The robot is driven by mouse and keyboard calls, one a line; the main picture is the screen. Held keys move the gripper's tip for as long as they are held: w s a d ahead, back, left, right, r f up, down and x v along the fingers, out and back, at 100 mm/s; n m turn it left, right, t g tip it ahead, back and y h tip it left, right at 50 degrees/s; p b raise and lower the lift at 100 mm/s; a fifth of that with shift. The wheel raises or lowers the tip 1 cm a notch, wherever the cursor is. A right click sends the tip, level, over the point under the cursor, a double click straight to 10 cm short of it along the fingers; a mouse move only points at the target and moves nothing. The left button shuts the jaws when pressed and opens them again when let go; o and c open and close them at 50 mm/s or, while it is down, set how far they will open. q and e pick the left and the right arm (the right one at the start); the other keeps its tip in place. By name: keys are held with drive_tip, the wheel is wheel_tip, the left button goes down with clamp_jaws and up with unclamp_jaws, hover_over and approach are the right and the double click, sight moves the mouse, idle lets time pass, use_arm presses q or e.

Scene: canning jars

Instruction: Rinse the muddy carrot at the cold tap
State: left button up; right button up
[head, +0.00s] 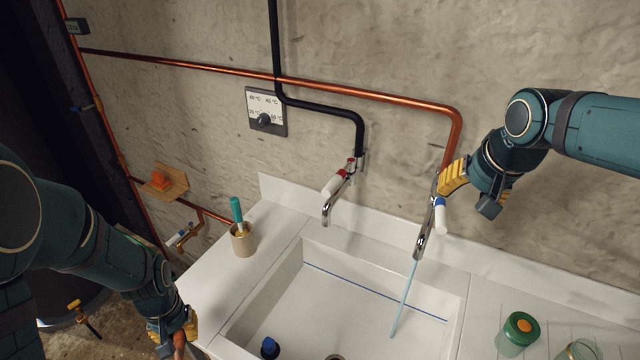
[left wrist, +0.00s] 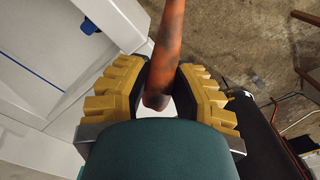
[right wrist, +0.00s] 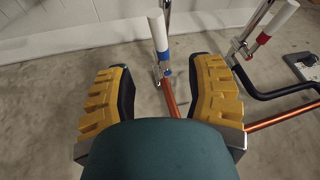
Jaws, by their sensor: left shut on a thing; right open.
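The carrot (left wrist: 168,50) is orange with dark muddy patches. My left gripper (left wrist: 158,85) is shut on it. In the head view the left gripper (head: 174,330) is at the bottom left, outside the sink's left side, with a bit of the carrot (head: 179,346) showing. The cold tap (head: 422,240) has a white lever with a blue band, and a thin stream of water (head: 404,297) runs from its spout into the sink (head: 340,290). My right gripper (head: 468,190) is open beside the cold tap's lever. In the right wrist view the cold tap (right wrist: 158,35) shows between the open fingers, apparently not gripped.
The red-banded hot tap (head: 335,183) is left of the cold tap, with no water showing. A beige cup (head: 243,242) with a green-handled tool stands on the left counter.

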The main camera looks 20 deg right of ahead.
drive_tip(key=shift+s+r, duration=0.35)
drive_tip(key=shift+r, duration=0.3)
